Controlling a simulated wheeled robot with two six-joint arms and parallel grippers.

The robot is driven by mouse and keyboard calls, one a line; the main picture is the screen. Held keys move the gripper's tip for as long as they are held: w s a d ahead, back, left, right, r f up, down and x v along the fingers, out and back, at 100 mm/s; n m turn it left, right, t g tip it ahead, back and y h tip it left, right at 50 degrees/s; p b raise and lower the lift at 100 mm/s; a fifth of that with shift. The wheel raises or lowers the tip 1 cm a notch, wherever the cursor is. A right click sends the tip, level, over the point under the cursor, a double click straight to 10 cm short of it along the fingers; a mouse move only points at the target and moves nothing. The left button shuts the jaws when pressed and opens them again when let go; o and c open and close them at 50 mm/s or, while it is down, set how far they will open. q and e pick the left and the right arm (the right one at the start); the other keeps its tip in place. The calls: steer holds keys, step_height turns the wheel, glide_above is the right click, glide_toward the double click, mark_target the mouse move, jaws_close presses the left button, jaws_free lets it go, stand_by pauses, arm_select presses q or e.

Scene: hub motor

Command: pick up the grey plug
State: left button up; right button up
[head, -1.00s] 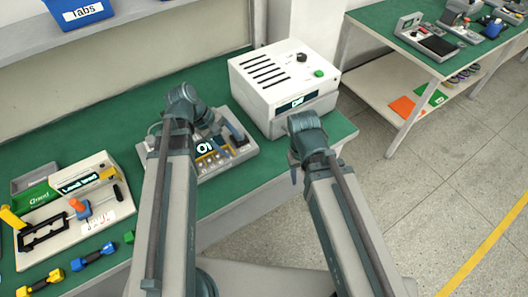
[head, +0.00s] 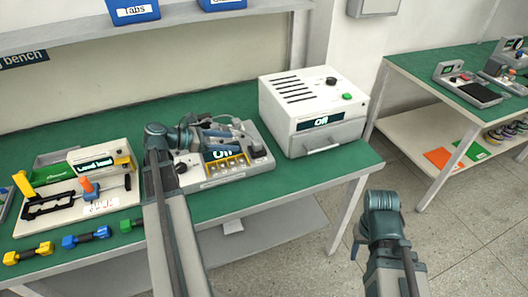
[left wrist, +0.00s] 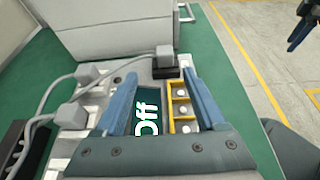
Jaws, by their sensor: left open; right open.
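In the left wrist view a grey plug (left wrist: 164,56) with a grey cable sits at a black block, ahead of and between my open fingers. Two more grey cabled plug-like pieces, one upper (left wrist: 92,74) and one lower (left wrist: 71,115), lie left of the left finger. My left gripper (left wrist: 163,88) is open and empty, above the tester with the "Off" display (left wrist: 147,118). In the head view my left gripper (head: 222,134) reaches right across this tester (head: 223,181), hiding part of it; the plugs are hard to tell there. My right gripper (head: 357,241) is apart from the bench, at its front right.
A white box with an "Off" display (head: 315,105) stands right of the tester on the green bench (head: 290,185). A fixture board (head: 60,220) and several coloured dumbbell-shaped pieces (head: 85,237) lie at left. Another table (head: 430,85) stands at right, across open floor.

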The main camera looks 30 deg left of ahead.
arm_select(q)
steer(key=b, duration=0.3)
glide_toward(266, 150)
steer(key=w, duration=0.1)
steer(key=w+d, duration=0.1)
steer(key=w, duration=0.1)
steer(key=shift+d+r, duration=0.3)
steer(key=shift+r, duration=0.1)
steer(key=shift+d+r+b+x, duration=0.1)
steer(key=shift+b+x, duration=0.15)
steer(key=shift+x, duration=0.75)
steer(key=shift+d+r+b+x, duration=0.15)
steer(key=shift+b+x, duration=0.1)
steer(key=shift+x, duration=0.8)
steer(key=shift+d+r+b+x, duration=0.1)
steer(key=shift+b+x, duration=0.15)
steer(key=shift+x, duration=0.75)
steer(key=shift+s, duration=0.1)
jaws_close()
